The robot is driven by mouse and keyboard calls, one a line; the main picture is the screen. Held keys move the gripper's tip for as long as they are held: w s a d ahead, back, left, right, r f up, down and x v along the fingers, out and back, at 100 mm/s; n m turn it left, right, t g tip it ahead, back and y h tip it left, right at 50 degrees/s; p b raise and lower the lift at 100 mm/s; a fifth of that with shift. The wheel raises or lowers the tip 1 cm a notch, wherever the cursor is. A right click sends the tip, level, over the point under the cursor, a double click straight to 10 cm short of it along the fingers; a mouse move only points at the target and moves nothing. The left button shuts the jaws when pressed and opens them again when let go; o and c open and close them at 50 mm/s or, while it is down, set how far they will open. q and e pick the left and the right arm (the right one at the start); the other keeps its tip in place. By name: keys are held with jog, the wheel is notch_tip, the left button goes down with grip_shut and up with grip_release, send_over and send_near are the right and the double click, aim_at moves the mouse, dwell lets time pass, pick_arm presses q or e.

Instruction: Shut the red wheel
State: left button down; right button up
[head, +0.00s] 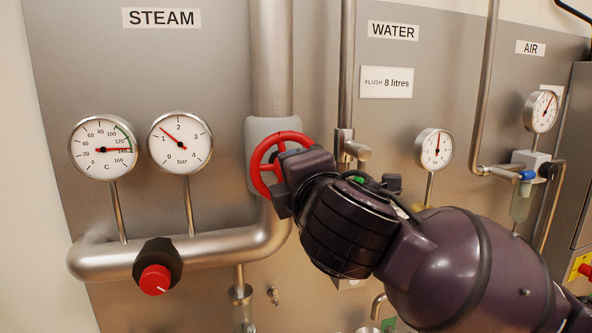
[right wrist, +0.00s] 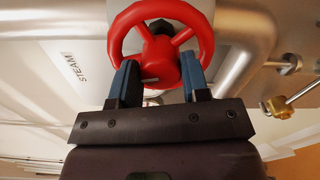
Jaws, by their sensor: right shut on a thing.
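The red wheel (head: 257,164) sits on the steam pipe under the STEAM label, in the middle of the head view. It also shows at the top of the right wrist view (right wrist: 158,50), with its spokes and hub. My right gripper (right wrist: 158,72) has its two blue-padded fingers on either side of the wheel's lower part, shut on it. In the head view the right gripper (head: 282,183) covers the wheel's right and lower side. My left gripper is not in view.
Two steam gauges (head: 180,142) stand left of the wheel. A red-capped black knob (head: 155,280) is on the lower pipe. The water pipe and valve (head: 346,140) stand close right of the wheel. A brass fitting (right wrist: 280,107) shows at right in the wrist view.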

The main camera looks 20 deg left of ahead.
jog(key=shift+f+m, duration=0.1)
jog(key=shift+m, duration=1.1)
jog(key=o, duration=0.9)
jog(key=shift+s, duration=0.1)
jog(key=v, duration=1)
jog(key=shift+s+d, duration=0.25)
jog(key=shift+m, duration=0.3)
